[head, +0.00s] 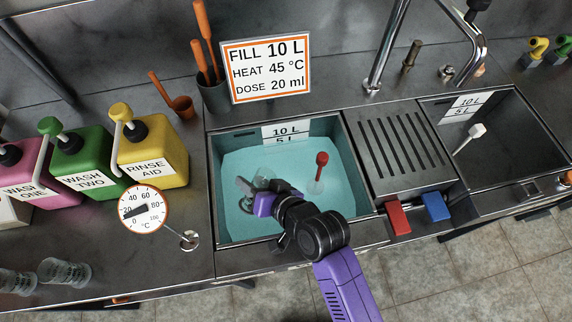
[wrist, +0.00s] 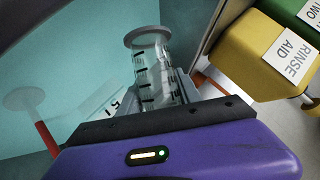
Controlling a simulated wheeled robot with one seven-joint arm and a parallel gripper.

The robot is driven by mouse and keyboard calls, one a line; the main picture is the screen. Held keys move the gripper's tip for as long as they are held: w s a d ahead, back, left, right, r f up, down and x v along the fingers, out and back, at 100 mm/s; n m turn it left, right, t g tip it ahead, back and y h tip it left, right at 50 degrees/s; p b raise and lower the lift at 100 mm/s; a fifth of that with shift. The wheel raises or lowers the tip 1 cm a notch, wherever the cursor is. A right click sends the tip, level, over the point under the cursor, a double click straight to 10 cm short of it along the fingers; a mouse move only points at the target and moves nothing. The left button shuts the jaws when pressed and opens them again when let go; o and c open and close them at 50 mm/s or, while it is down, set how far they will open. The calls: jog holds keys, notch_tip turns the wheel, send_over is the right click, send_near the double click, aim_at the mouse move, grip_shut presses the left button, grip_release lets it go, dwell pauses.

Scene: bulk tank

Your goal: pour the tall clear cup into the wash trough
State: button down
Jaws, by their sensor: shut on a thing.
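My gripper (head: 262,203) is over the left basin, the wash trough (head: 212,190), near its front left. It is shut on the tall clear cup (head: 244,186), which is hard to make out against the pale blue liquid. In the wrist view the cup (wrist: 152,70) shows between the fingers as a clear cylinder with black marks and a round disc at its far end. The cup looks tilted. I cannot tell whether anything is in it or flowing out. The trough (wrist: 75,45) holds pale blue liquid around a red-handled piece (head: 321,160).
Pink, green and yellow (head: 152,155) bottles stand left of the trough, with a round dial (head: 143,209) in front. Clear cups (head: 50,272) stand at the lower left. A slotted drainer (head: 395,145) and a second basin (head: 500,140) lie right. A tap (head: 385,50) rises behind.

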jog(key=shift+s+a+r+n+t+h+p, duration=0.4)
jog(key=shift+r+n+t+h, duration=0.1)
jog(key=shift+r+n+t, duration=0.15)
jog(key=shift+s+a+r+n+t+h+p, duration=0.4)
jog(key=shift+r+n+t+h, duration=0.15)
jog(key=shift+n, duration=0.15)
jog(key=shift+s+a+r+n+t+h+p, duration=0.35)
jog(key=shift+r+n+t+h+p, duration=0.1)
jog(key=shift+r+n+t, duration=0.15)
